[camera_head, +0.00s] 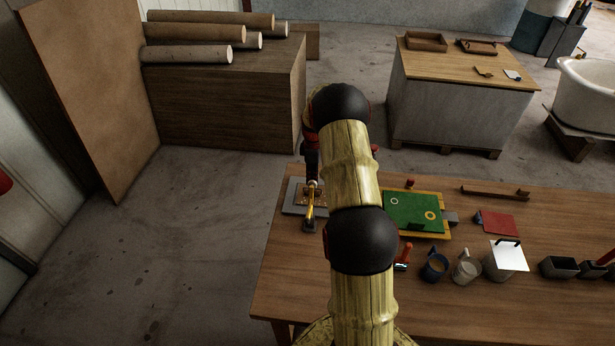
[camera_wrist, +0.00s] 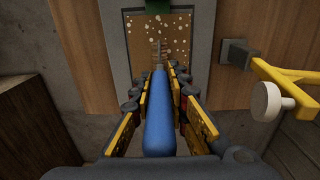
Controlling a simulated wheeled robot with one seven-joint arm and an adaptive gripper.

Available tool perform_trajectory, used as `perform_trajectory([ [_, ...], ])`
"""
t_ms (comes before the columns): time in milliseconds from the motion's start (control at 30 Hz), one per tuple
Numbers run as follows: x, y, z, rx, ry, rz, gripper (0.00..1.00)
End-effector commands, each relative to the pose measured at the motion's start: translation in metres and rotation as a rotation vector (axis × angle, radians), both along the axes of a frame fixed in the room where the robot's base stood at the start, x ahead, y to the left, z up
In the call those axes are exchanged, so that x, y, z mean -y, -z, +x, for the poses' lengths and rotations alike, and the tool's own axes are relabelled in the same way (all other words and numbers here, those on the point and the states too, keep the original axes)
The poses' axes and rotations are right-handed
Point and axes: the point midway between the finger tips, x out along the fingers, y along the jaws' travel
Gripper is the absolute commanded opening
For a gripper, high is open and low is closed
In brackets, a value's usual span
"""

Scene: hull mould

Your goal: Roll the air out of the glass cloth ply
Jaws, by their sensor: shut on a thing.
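The glass cloth ply (camera_wrist: 190,40) is a tan sheet dotted with white bubbles, mostly toward its far end, on a grey plate (camera_wrist: 203,60). In the head view the plate (camera_head: 292,209) lies at the table's left end, partly hidden by my arm. My gripper (camera_wrist: 160,78) is shut on the blue handle of a roller (camera_wrist: 158,120). The roller's ribbed metal head points at the bubbled area of the ply. I cannot tell whether it touches. In the head view my gripper (camera_head: 312,160) is above the plate, partly hidden.
A yellow clamp-like arm (camera_head: 311,205) with a white knob stands beside the plate. A green board (camera_head: 408,211) lies right of it. Mugs (camera_head: 435,267), a red pad (camera_head: 497,222) and a wooden rail (camera_head: 495,193) occupy the table's right. The front left tabletop (camera_head: 280,280) is bare.

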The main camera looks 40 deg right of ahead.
Motion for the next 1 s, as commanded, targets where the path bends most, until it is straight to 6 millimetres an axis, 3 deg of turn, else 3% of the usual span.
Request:
perform_trajectory([
  [800, 0.035, 0.0, -0.045, -0.002, 0.002, 0.001, 0.0],
  [1000, 0.034, 0.0, -0.049, -0.002, 0.0, 0.001, 0.0],
])
